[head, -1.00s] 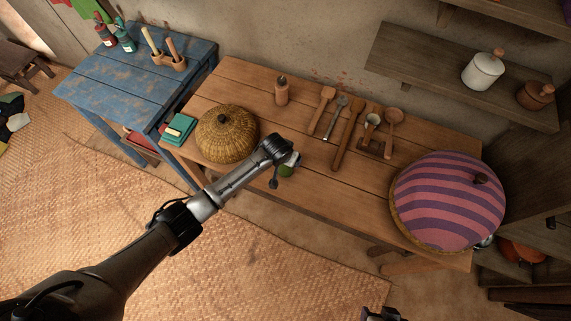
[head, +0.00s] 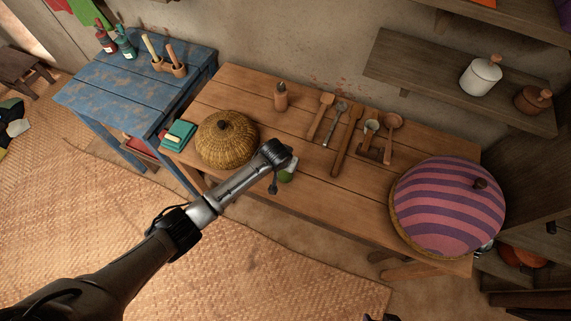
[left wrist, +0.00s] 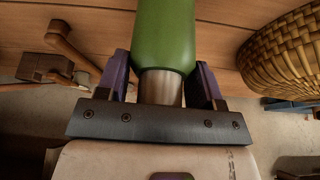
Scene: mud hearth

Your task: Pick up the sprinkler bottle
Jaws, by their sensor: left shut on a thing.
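My left gripper (left wrist: 168,88) is shut on a green bottle (left wrist: 164,35), which I take for the sprinkler bottle. In the left wrist view its purple fingers stand on both sides of the bottle's narrow, grey-brown neck. The bottle's far end runs out of that view. In the head view the green bottle (head: 285,177) is mostly hidden behind my left gripper (head: 288,165), over the front part of the wooden table (head: 330,205). I cannot tell whether it touches the table. A small dark part at the bottom edge of the head view may belong to my right gripper (head: 381,317).
A woven basket lid (head: 226,142) stands left of the gripper, a striped dome cover (head: 447,208) at the right. A brown bottle (head: 281,98) and several wooden utensils (head: 345,140) lie behind. A blue table (head: 135,85) stands left. The table's middle front is clear.

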